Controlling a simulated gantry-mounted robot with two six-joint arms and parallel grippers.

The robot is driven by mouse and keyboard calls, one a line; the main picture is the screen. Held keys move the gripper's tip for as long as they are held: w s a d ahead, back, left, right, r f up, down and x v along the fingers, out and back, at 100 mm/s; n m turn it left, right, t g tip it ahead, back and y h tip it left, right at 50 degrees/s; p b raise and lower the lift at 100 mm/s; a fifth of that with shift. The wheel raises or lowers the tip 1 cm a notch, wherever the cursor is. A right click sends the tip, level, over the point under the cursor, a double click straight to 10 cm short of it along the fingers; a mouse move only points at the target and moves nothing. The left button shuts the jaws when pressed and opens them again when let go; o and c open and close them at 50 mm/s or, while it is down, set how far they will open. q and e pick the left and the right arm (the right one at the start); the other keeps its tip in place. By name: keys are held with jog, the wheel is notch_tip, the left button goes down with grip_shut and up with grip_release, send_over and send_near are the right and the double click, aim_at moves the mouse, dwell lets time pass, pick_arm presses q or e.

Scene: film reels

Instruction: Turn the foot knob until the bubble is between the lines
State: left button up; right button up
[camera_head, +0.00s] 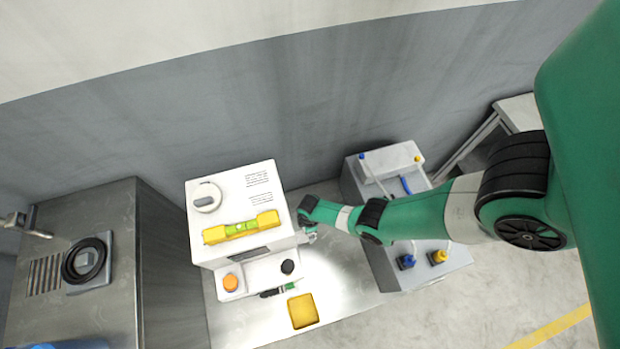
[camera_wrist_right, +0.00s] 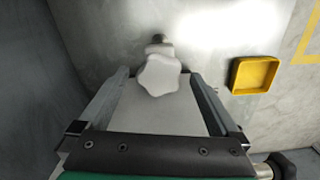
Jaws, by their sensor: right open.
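A white machine (camera_head: 238,180) stands on a metal bench and carries a yellow spirit level (camera_head: 215,236) with a green vial (camera_head: 240,228). The vial is too small to tell where the bubble lies against its lines. The pale, lobed foot knob (camera_wrist_right: 159,75) shows in the right wrist view, with a short dark stem beyond it. My right gripper (camera_wrist_right: 156,74) is open, its two fingers on either side of the knob with gaps to both. In the head view my right gripper (camera_head: 309,231) is at the machine's right side, and the knob is hard to make out. My left gripper is not in view.
A yellow tray (camera_head: 302,311) lies on the bench (camera_head: 345,292) in front of the machine, also seen in the wrist view (camera_wrist_right: 254,75). An orange knob (camera_head: 230,282) and a black knob (camera_head: 288,267) sit on the machine's lower front. A metal cabinet (camera_head: 150,270) stands left.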

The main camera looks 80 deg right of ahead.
jog(key=shift+c, duration=0.2)
jog(key=c, duration=1.3)
jog(key=shift+m, duration=0.3)
jog(key=m, duration=1.1)
jog(key=shift+f, duration=0.1)
